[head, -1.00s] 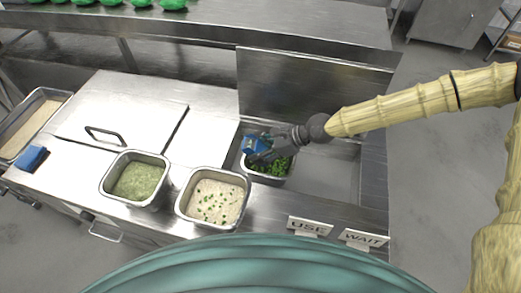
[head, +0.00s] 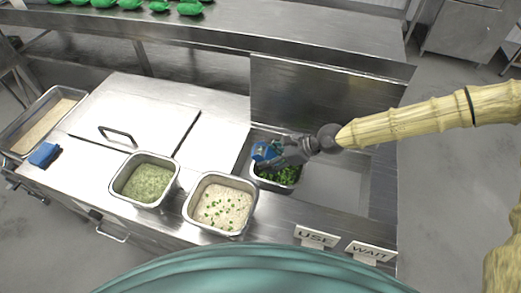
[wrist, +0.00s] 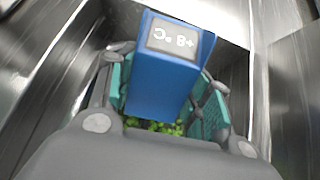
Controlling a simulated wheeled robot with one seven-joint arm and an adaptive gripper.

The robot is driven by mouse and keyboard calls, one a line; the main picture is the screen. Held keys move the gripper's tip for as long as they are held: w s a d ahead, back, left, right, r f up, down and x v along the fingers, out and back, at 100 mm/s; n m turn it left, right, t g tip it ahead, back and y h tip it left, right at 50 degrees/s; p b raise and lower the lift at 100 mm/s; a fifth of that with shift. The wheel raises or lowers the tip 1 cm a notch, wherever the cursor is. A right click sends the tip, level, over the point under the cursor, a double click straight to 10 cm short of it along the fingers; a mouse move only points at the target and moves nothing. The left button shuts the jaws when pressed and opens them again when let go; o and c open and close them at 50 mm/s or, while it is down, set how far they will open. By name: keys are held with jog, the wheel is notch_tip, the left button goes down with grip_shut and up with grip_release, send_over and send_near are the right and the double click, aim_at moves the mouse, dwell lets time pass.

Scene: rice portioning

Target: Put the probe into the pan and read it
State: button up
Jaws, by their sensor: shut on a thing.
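The probe (wrist: 165,70) is a blue block with a grey display, seen upside down in the wrist view, that reads +8 °C. My gripper (head: 272,155) is shut on it, with teal finger pads on both sides (wrist: 160,100). The probe also shows in the head view (head: 262,151), over a steel pan (head: 254,178) of chopped green leaves set in the counter well. Green bits show just below the probe in the wrist view. The probe's lower end is hidden, so I cannot tell how deep it reaches.
A pan of pale rice with green bits (head: 220,203) and a pan of green mash (head: 146,181) stand on the counter. USE (head: 317,238) and WAIT (head: 369,252) signs stand at the front edge. A raised steel lid (head: 325,100) stands behind the well.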

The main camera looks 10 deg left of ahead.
notch_tip(320, 180, up, 12)
jog(key=p, duration=0.6)
jog(key=shift+r+p, duration=0.15)
jog(key=shift+p, duration=0.15)
dwell(0.5)
jog(key=shift+d, duration=0.1)
